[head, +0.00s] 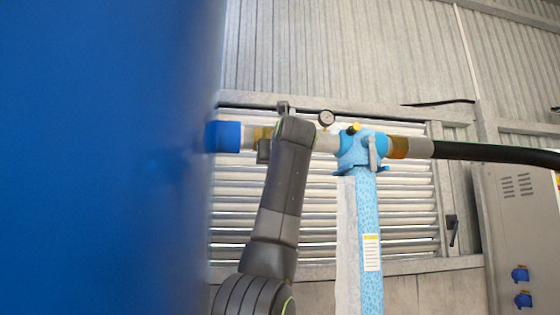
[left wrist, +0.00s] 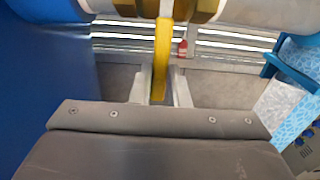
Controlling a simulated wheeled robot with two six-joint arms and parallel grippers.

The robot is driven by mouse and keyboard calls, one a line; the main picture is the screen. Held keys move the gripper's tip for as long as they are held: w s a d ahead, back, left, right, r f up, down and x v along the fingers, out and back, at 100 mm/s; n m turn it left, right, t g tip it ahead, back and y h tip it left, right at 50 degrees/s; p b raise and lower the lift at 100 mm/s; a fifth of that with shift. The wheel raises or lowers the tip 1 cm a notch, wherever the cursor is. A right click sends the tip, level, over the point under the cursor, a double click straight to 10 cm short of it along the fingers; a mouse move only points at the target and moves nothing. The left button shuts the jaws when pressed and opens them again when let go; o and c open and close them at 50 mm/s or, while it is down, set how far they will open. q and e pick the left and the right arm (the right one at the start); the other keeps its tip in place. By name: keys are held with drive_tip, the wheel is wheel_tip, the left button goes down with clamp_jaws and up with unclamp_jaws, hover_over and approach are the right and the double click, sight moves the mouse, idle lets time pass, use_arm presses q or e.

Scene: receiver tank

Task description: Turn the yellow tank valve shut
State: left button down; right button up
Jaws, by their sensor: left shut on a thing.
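The yellow valve lever (left wrist: 163,48) shows in the left wrist view. It hangs down from the brass valve fitting (left wrist: 206,10) and lies across the line of the pipe. My left gripper (left wrist: 160,90) is shut on its lower end, with one pale finger on each side. In the head view part of the brass fitting (head: 262,133) shows on the pipe between the blue coupling (head: 223,136) and my left arm. My left wrist hides the lever there. My right gripper is in neither view.
The big blue tank (head: 100,160) fills the left of the head view. A gauge (head: 326,118), a light-blue filter housing (head: 366,215) and a black hose (head: 490,152) stand to the right. A louvred wall (head: 320,210) is behind.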

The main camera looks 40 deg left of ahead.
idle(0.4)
use_arm(q)
drive_tip(key=c, duration=1.4)
unclamp_jaws()
drive_tip(key=shift+s, duration=0.1)
drive_tip(key=b+v, duration=0.9)
drive_tip(key=v, duration=0.8)
drive_tip(key=shift+s+d+r+b, duration=0.1)
drive_tip(key=shift+s+d+b, duration=0.1)
drive_tip(key=shift+d+b, duration=0.2)
drive_tip(key=shift+a, duration=0.1)
drive_tip(key=shift+w, duration=0.15)
